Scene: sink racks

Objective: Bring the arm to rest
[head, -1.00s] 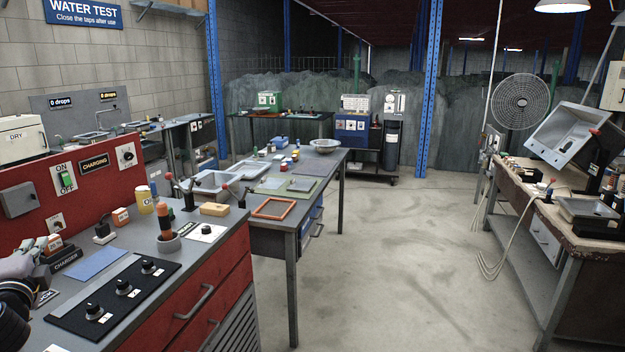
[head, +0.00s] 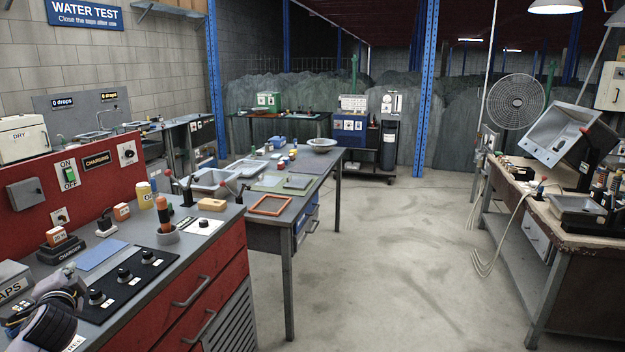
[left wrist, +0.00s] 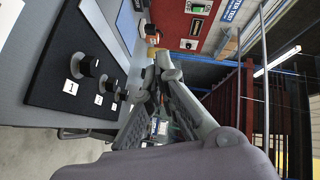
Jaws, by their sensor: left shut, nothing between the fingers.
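My left gripper (head: 66,286) is low at the left edge of the head view, above the front left of the red-fronted bench (head: 215,238). In the left wrist view, its fingers (left wrist: 157,76) are shut with nothing held between them. Part of my left arm shows below the gripper. My right gripper is in neither view.
A black panel with knobs (head: 124,275) and a blue mat (head: 101,255) lie beside the gripper. A grey box (head: 12,278) is at the left edge. An orange-handled tool (head: 163,214) stands farther right. Open floor (head: 400,270) lies right of the bench.

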